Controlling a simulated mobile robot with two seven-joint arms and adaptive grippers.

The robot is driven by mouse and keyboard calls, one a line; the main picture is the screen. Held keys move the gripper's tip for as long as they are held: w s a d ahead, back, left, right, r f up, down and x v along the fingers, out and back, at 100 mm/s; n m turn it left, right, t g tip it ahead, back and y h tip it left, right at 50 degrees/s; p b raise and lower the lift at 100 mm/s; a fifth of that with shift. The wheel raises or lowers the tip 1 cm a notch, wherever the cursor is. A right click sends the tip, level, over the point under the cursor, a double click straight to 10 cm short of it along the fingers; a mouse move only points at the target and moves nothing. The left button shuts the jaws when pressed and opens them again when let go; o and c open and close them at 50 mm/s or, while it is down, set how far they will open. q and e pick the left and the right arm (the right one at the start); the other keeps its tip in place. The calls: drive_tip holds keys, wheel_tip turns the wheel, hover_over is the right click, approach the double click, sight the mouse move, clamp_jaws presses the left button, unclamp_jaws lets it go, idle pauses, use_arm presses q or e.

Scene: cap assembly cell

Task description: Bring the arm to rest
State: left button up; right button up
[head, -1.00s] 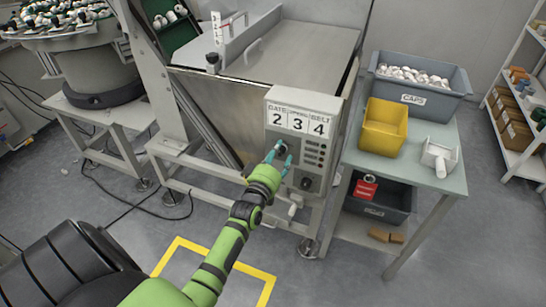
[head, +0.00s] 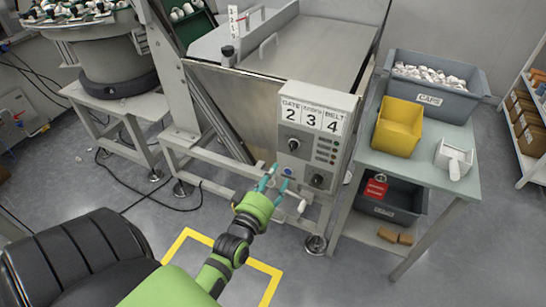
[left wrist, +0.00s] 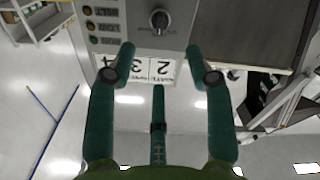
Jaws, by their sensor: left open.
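My left gripper (head: 276,184) is open and empty in the head view, just in front of the lower part of the control box (head: 308,140). Its teal fingers point up towards the box, close to a blue button (head: 288,172). The box carries the labels 2, 3 and 4, an upper black knob (head: 293,144) and a lower black knob (head: 317,181). In the left wrist view the open fingers (left wrist: 168,62) spread on both sides of the upside-down number labels (left wrist: 148,72), with a black knob (left wrist: 159,20) beyond them. My right gripper is in neither view.
A side table (head: 460,185) at the right holds a grey caps bin (head: 465,104), a yellow bin (head: 397,128) and a white scoop-like object (head: 453,158). A dark bin (head: 405,215) sits below. A bowl feeder (head: 105,65) stands at upper left. A yellow floor outline (head: 262,268) lies below the arm.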

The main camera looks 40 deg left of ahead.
use_arm(q)
drive_tip(key=s+d+f+m+g+h, duration=0.1)
drive_tip(key=s+d+f+m+g, duration=0.2)
drive_tip(key=f, duration=0.7)
drive_tip(key=s+d+f+m+g+h, duration=0.1)
drive_tip(key=s+d+f+g+h, duration=0.2)
drive_tip(key=f, duration=0.7)
drive_tip(key=s+d+f+m+g, duration=0.2)
drive_tip(key=s+d+f, duration=0.25)
drive_tip(key=f, duration=0.45)
drive_tip(key=s+f+m+g, duration=0.2)
drive_tip(key=s+f, duration=0.2)
drive_tip(key=s, duration=0.5)
drive_tip(key=s+f+m+g+p, duration=0.1)
drive_tip(key=s+f+m+g, duration=0.1)
drive_tip(key=s+f, duration=0.3)
drive_tip(key=s+f+m+g, duration=0.1)
drive_tip(key=s+f+g, duration=0.3)
drive_tip(key=s, duration=0.9)
drive_tip(key=shift+a+f+m+p, duration=0.15)
drive_tip(key=shift+f+m+p, duration=0.2)
drive_tip(key=shift+f, duration=0.3)
